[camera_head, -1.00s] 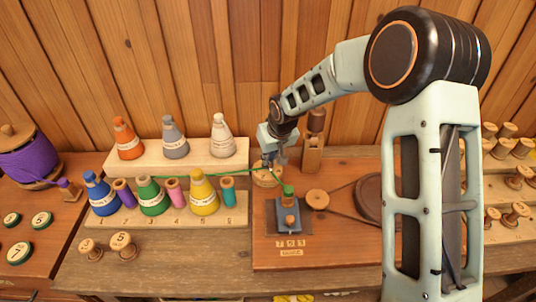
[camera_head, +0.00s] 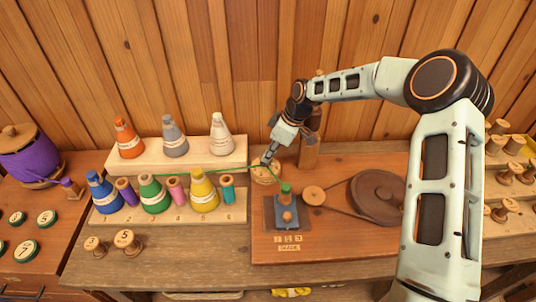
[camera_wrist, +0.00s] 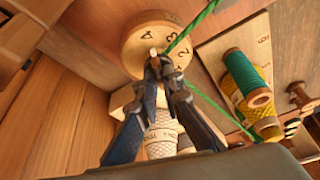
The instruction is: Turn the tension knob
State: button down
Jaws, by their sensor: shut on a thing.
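The tension knob (camera_head: 266,175) is a round pale wooden dial on the winder's board, left of the wooden post. In the wrist view the dial (camera_wrist: 150,30) shows the numbers 4, 3 and 2 and a small pale peg near its lower edge. My gripper (camera_head: 268,160) reaches down to it from the upper right, tilted. In the wrist view my gripper (camera_wrist: 163,66) has its dark fingertips closed together at the dial's pale peg. The fingertips hide part of the grip. A green thread (camera_wrist: 192,32) runs across the dial beside the fingers.
A wooden post (camera_head: 309,152) stands close behind my gripper. A small pulley (camera_head: 313,196) and a large dark wheel (camera_head: 378,197) stand to the right.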

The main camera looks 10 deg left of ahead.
jog(key=shift+n, duration=0.6)
jog(key=c, duration=2.1)
grip_release()
jog(key=shift+r, duration=0.1)
jog(key=v, duration=1.2)
jog(key=shift+w, duration=0.25)
